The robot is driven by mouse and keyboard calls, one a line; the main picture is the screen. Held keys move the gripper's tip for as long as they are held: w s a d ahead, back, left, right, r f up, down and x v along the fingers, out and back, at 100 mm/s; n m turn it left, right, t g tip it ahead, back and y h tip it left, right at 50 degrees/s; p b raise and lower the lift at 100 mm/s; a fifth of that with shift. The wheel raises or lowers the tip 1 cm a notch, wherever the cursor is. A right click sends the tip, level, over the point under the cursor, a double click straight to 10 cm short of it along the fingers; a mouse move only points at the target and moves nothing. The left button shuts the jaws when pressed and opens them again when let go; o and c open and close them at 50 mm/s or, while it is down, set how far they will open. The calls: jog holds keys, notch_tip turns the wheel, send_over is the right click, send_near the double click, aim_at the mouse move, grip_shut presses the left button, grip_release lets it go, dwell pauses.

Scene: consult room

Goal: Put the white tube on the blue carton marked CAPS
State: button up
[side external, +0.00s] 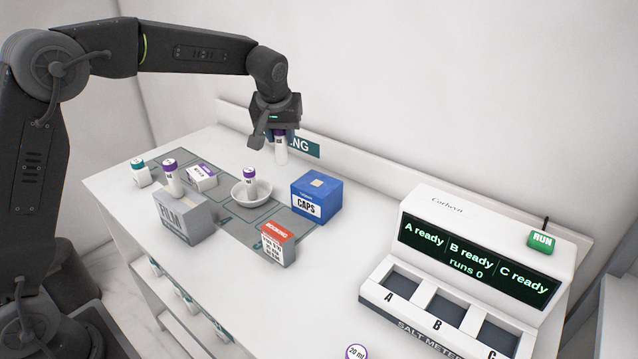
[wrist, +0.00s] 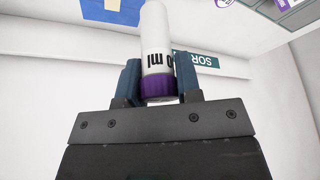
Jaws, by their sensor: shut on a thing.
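My gripper (side external: 279,138) is shut on a white tube (side external: 281,154) with a purple cap, held in the air behind and left of the blue carton. In the wrist view the tube (wrist: 158,45) sits between the two blue fingers, purple cap near the palm, black "ml" print on its side. The blue carton marked CAPS (side external: 305,208) stands on the counter with a small beige square on top. Its blue top (wrist: 92,10) shows at the upper edge of the wrist view, apart from the tube.
A white bowl (side external: 238,197) holds another purple-capped tube (side external: 250,182). A red-and-white carton (side external: 278,242) stands in front of the blue one. A meter (side external: 470,232) fills the right side.

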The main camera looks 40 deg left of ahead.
jog(key=a+r, duration=0.3)
jog(key=a, duration=0.3)
send_over(309, 186)
notch_tip(309, 186, down, 6)
jog(key=f, duration=0.1)
jog(key=shift+f, duration=1.75)
jog(key=shift+f, duration=0.15)
jog(key=o, duration=0.9)
jog(key=shift+o, duration=0.2)
